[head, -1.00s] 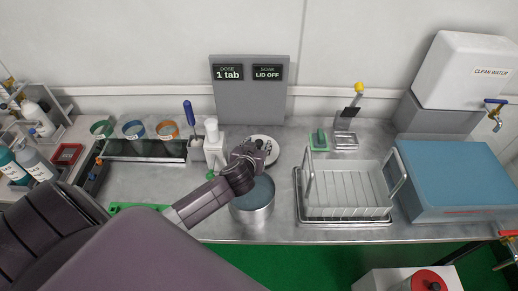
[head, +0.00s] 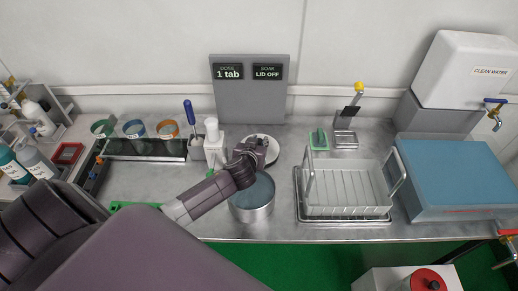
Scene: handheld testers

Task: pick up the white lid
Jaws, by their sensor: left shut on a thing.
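The white lid (head: 271,142) lies at the middle back of the counter, behind the metal pot. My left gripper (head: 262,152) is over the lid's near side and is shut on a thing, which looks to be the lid. The gripper hides part of the lid and the exact contact. The steel pot (head: 257,212) stands open just in front, with a blue-grey surface inside. My left wrist and forearm hide its left rim. My right gripper does not show.
A white pump bottle (head: 214,150) and a holder with a blue-handled tool (head: 189,117) stand left of the lid. A wire rack (head: 345,190) and a blue-topped box (head: 465,180) stand to the right. A grey sign panel (head: 250,100) stands behind.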

